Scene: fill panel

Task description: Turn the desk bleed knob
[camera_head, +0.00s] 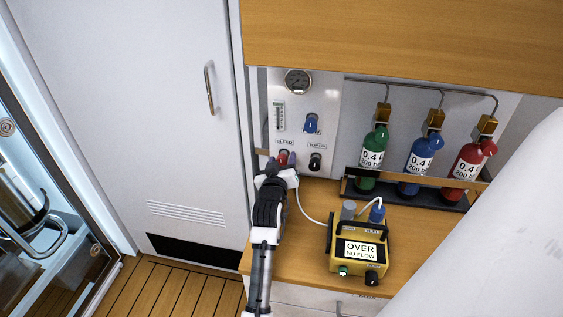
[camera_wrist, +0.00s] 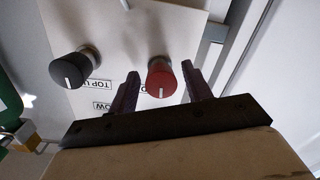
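The red knob (camera_head: 283,156) sits on the white panel (camera_head: 333,112) below a label that reads BLEED. In the wrist view the red knob (camera_wrist: 161,77) has a white line on its face. My gripper (camera_head: 281,160) is at the panel, in front of this knob. In the wrist view my gripper (camera_wrist: 161,86) is open, with one dark finger on each side of the red knob. A narrow gap shows between the knob and each finger, so it does not look clamped. How deep the fingers reach around it is hard to tell.
A black knob (camera_head: 315,161) is close on the right, with a blue knob (camera_head: 311,123) above it. A yellow box (camera_head: 359,249) with a hose stands on the wooden desk (camera_head: 310,250). Green (camera_head: 375,160), blue (camera_head: 420,165) and red (camera_head: 468,167) bottles stand in a rack.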

